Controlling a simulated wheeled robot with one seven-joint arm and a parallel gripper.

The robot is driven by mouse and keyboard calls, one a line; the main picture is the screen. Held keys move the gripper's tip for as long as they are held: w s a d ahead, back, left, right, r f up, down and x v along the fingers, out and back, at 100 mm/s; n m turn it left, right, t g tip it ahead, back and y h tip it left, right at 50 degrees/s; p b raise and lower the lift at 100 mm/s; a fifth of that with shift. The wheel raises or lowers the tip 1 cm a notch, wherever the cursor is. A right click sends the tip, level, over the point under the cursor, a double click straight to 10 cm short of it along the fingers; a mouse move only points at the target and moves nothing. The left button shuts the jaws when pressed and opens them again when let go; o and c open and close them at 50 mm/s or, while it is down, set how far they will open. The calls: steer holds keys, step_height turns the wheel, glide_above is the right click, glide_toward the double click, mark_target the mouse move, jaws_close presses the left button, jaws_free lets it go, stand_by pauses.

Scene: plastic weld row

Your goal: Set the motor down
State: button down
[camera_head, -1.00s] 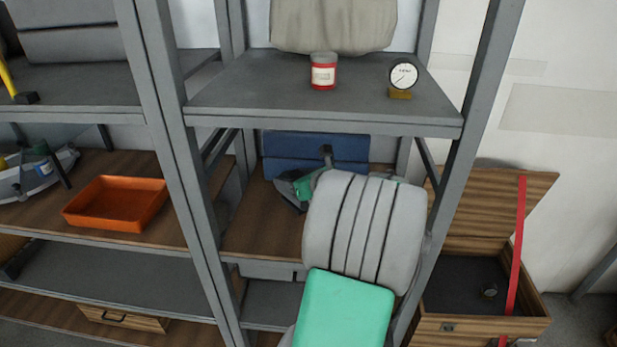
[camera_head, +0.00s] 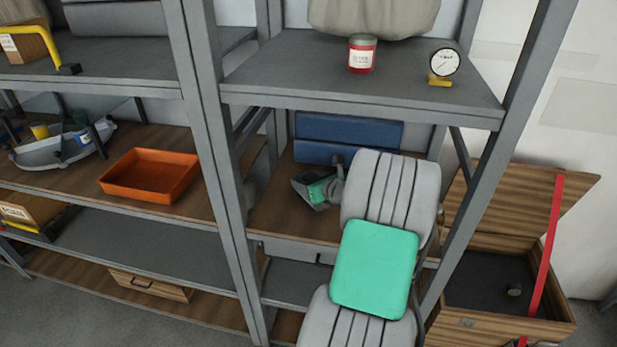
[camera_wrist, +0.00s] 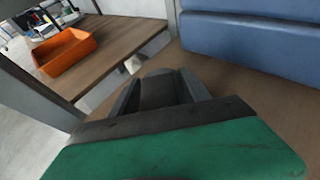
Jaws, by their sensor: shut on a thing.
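My gripper (camera_head: 312,191) reaches into the middle wooden shelf (camera_head: 282,215) of the right rack, in front of a blue case (camera_head: 348,138). The wrist view shows the gripper (camera_wrist: 160,88) shut on a dark grey block, which I take to be the motor (camera_wrist: 158,92). My green housing hides the near side of the grip. In the head view the motor is mostly hidden by my gripper. It is over or on the bare shelf board; I cannot tell whether it touches.
Rack posts (camera_head: 208,150) stand to the left of my arm, and the grey upper shelf (camera_head: 355,85) bears a red-and-white can (camera_head: 362,55) and a gauge (camera_head: 444,65). An orange tray (camera_head: 150,175) sits on the left rack. An open wooden chest (camera_head: 500,333) stands at right.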

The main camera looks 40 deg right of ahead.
steer(key=c, duration=0.5)
jaws_free()
steer(key=shift+r, duration=0.15)
step_height(320, 180, up, 4)
steer(key=r, duration=0.1)
glide_above(330, 208)
steer(key=shift+f, duration=0.25)
steer(key=w+a+f+n+g+y, duration=0.1)
steer(key=w+a+n+g+y, duration=0.15)
steer(key=a+n, duration=0.7)
steer(key=w+a+f+n+g+y, duration=0.1)
steer(key=w+a+f+n+g, duration=0.15)
steer(key=a+n, duration=0.65)
steer(key=s+a+n+g, duration=0.1)
steer(key=s+a+n, duration=0.3)
steer(key=a+n, duration=0.1)
steer(key=s+a+r+n+g+h, duration=0.1)
steer(key=s+a+n+g, duration=0.1)
steer(key=s+a+n, duration=0.2)
steer(key=s+a+n+g+h, duration=0.1)
steer(key=s+a+n, duration=0.3)
steer(key=n, duration=0.6)
steer(key=shift+s+a+r+g, duration=0.2)
steer(key=shift+a+g, duration=0.1)
steer(key=shift+a, duration=0.3)
steer(key=shift+s+a+r+g, duration=0.15)
steer(key=shift+a+g, duration=0.15)
steer(key=shift+a, duration=0.25)
